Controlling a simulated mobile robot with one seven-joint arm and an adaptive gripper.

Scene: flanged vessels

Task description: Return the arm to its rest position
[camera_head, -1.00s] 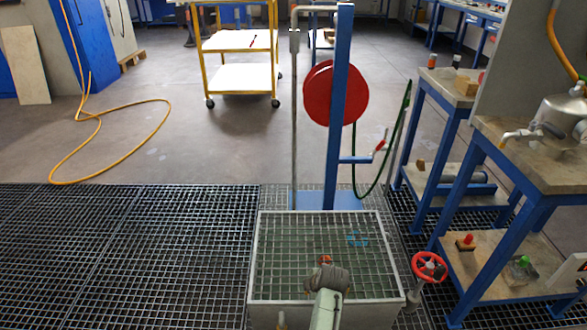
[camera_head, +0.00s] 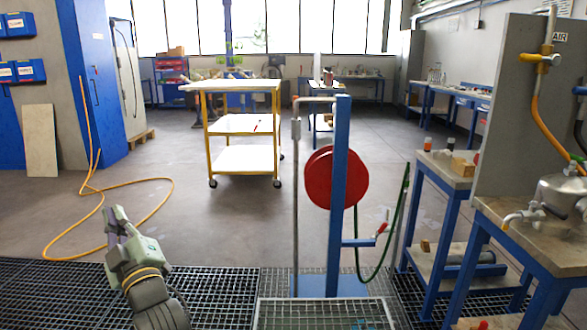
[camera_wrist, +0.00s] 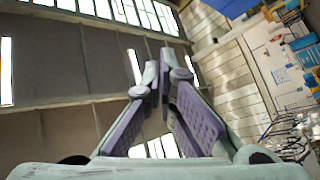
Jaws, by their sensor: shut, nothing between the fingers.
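My gripper (camera_head: 119,222) is raised at the lower left of the head view, above the floor grating and in front of the yellow hose. It points up and away from me. In the wrist view my gripper (camera_wrist: 165,68) shows its two fingers with purple inner pads, their tips close together. It is shut and holds nothing. The wrist view looks up at the ceiling and the high windows. Nothing touches the fingers in either view.
A blue post with a red hose reel (camera_head: 324,178) stands in the middle behind a grated basin (camera_head: 320,314). A yellow cart (camera_head: 243,123) stands farther back. Blue-framed benches, one bearing a metal vessel (camera_head: 562,194), are at right. The yellow hose (camera_head: 82,232) lies on the floor at left.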

